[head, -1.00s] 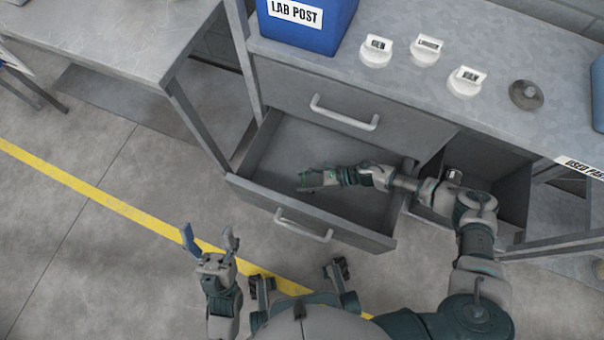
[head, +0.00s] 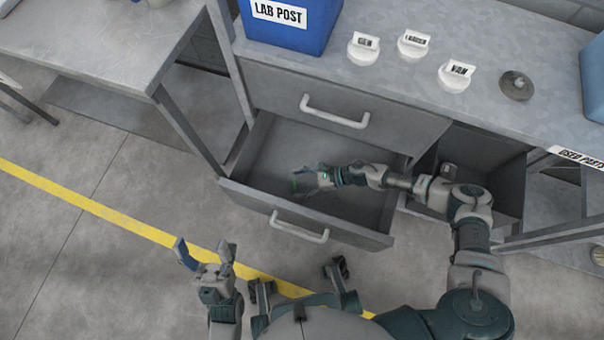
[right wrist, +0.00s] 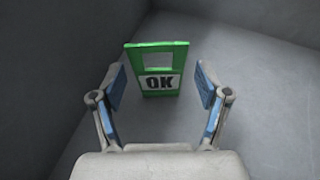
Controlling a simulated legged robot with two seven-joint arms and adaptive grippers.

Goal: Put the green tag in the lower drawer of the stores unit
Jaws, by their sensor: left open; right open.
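The green tag (right wrist: 158,87), marked OK, stands or leans inside the open lower drawer (head: 335,190), seen in the right wrist view beyond my fingertips. My right gripper (right wrist: 160,95) is open, with a finger on either side of the tag's near face and a gap on both sides. In the head view my right gripper (head: 306,180) is inside the drawer, and a bit of green shows at its tips. My left gripper (head: 205,252) is open and empty over the floor, left of the drawer front.
The upper drawer (head: 330,105) is shut. On the worktop stand a blue LAB POST box (head: 285,35), several white labelled holders (head: 412,45) and a round grey metal piece (head: 516,86). An open compartment (head: 480,165) is right of the drawer. A second table (head: 90,40) stands left.

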